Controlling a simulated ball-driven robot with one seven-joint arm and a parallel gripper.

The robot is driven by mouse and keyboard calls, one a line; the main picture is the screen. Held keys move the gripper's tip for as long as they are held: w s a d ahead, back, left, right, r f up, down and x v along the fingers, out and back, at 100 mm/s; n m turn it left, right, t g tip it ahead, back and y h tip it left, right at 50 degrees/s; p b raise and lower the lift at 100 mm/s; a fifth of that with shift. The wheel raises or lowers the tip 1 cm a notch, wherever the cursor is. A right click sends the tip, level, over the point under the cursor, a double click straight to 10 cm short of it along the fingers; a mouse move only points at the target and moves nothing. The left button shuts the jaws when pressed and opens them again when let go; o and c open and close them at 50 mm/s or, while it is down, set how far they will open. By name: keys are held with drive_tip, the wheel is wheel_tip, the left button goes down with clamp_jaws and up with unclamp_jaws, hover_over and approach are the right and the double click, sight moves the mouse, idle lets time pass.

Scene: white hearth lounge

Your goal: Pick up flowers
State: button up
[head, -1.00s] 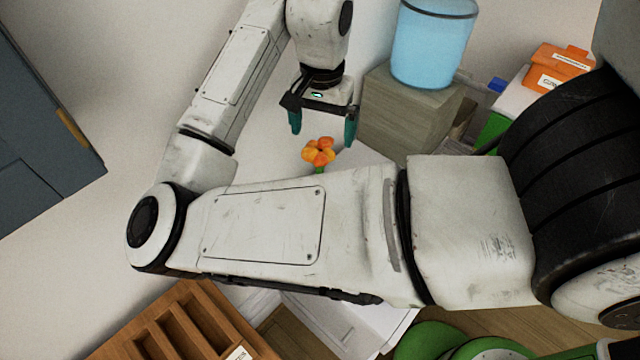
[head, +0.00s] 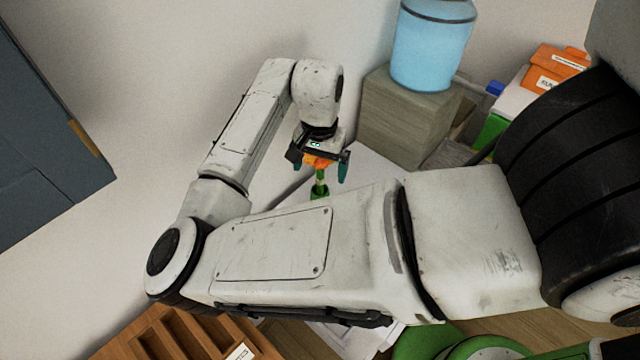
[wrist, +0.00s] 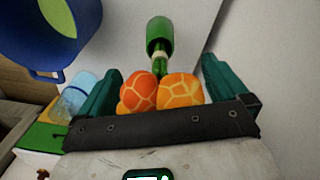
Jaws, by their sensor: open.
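The flowers (head: 319,161) have orange heads and a green stem (head: 320,177), with a green base (head: 319,193) at the bottom, on a white surface. My gripper (head: 322,166) is open, and its teal fingers reach down around the flower heads. In the wrist view the orange heads (wrist: 160,92) lie between the two spread fingers, close to the palm. The stem runs away from the heads to a green holder (wrist: 160,36). I cannot tell whether a finger touches the flowers. Part of the white surface is hidden behind my arm in the head view.
A wooden block (head: 407,118) with a blue container (head: 431,45) on it stands right of my gripper. Orange boxes (head: 560,68) are farther right. A wooden slotted tray (head: 185,340) lies at the bottom left, and a dark grey cabinet (head: 45,130) at the left.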

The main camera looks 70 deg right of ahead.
drive_tip(key=shift+f, duration=0.1)
drive_tip(key=shift+c, duration=0.3)
drive_tip(key=c, duration=1.2)
drive_tip(key=shift+c, duration=0.2)
